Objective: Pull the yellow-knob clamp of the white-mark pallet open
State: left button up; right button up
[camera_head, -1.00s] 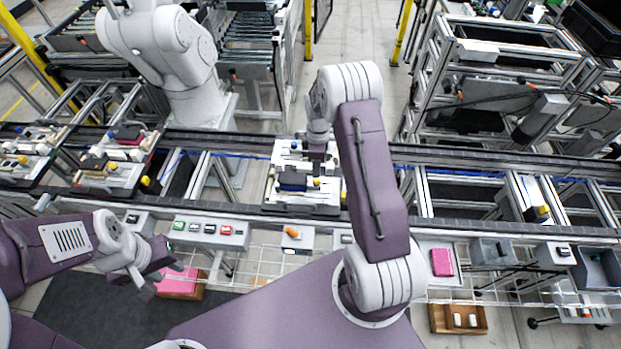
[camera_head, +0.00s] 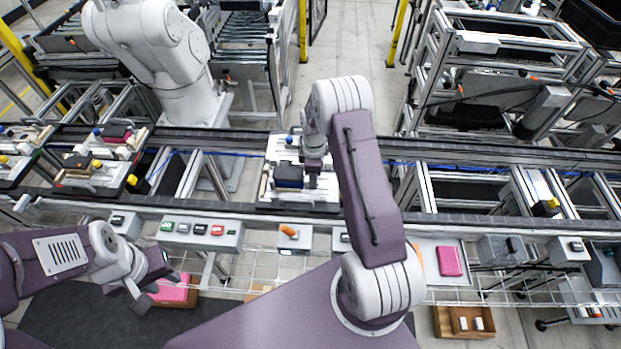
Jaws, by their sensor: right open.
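A pallet (camera_head: 325,196) with pale fixture plates sits on the conveyor in the middle. It bears a dark block (camera_head: 289,176) and a blue knob (camera_head: 289,139) at its far side. My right gripper (camera_head: 313,178) points down over this pallet, just right of the dark block. Its fingertips are small, and I cannot tell whether they touch anything. No yellow knob shows clearly on this pallet now; the gripper covers that spot. I cannot make out a white mark. My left gripper (camera_head: 152,294) is open and empty, low at the left, away from the pallets.
Another pallet (camera_head: 110,188) with a yellow knob (camera_head: 97,164) stands on the conveyor to the left, and one more is at the far left edge. A button box (camera_head: 200,232) and an orange-switch box (camera_head: 291,238) line the near side. A white robot arm (camera_head: 165,50) stands behind.

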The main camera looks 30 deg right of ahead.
grip_shut()
jog(key=shift+s+d, duration=0.2)
jog(key=shift+d, duration=0.1)
jog(key=shift+s+d, duration=0.5)
jog(key=shift+d, duration=0.3)
jog(key=shift+c, duration=1.3)
grip_release()
jog(key=shift+d, duration=0.1)
jog(key=shift+o, duration=1.3)
